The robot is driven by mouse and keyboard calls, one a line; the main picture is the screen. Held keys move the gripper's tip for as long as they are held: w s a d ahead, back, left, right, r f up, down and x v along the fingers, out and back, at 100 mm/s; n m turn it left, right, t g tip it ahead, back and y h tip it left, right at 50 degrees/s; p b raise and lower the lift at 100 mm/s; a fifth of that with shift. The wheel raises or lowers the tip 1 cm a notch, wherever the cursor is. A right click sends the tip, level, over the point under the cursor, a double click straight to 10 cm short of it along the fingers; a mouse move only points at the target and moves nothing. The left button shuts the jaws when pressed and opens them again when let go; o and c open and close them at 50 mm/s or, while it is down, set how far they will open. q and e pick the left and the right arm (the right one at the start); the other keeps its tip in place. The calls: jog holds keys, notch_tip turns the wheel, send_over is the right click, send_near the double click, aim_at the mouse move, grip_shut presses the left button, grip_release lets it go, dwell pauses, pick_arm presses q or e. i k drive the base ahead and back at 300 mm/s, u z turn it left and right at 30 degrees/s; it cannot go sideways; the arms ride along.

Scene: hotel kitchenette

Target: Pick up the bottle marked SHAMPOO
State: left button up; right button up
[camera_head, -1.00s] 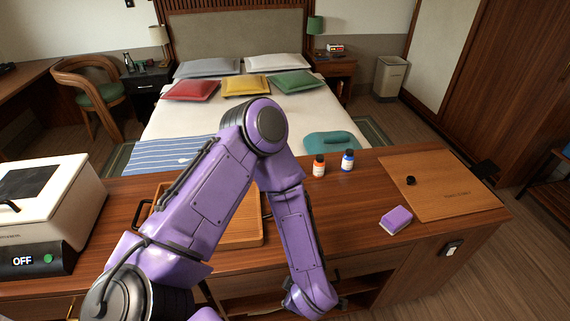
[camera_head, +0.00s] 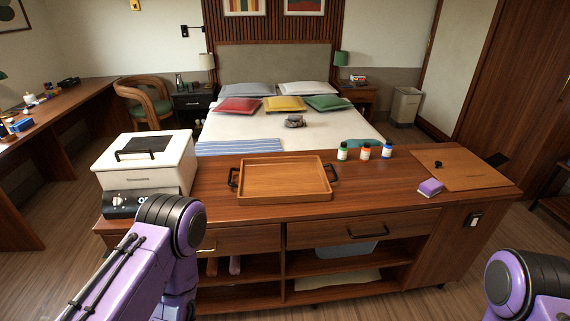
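Three small bottles stand upright in a row on the wooden counter, right of the middle in the head view. The left one has a green label (camera_head: 342,152), the middle one an orange label (camera_head: 366,152) and the right one a blue label (camera_head: 387,150). The label words are too small to read, so I cannot tell which is SHAMPOO. A part of my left arm shows at lower left and a part of my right arm at lower right. Neither gripper is in view.
An empty wooden tray (camera_head: 284,183) with black handles sits left of the bottles. A white box-shaped appliance (camera_head: 146,172) stands at the counter's left end. A purple sponge (camera_head: 430,187) and a board (camera_head: 462,171) lie right. Open shelves (camera_head: 330,270) are below.

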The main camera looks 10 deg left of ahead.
aim_at(343, 148)
jog(key=z, duration=0.5)
jog(key=i, duration=0.4)
jog(key=z, duration=0.65)
jog(key=i, duration=0.95)
jog(key=u, duration=0.95)
jog(key=i, duration=0.8)
jog(key=u, duration=0.85)
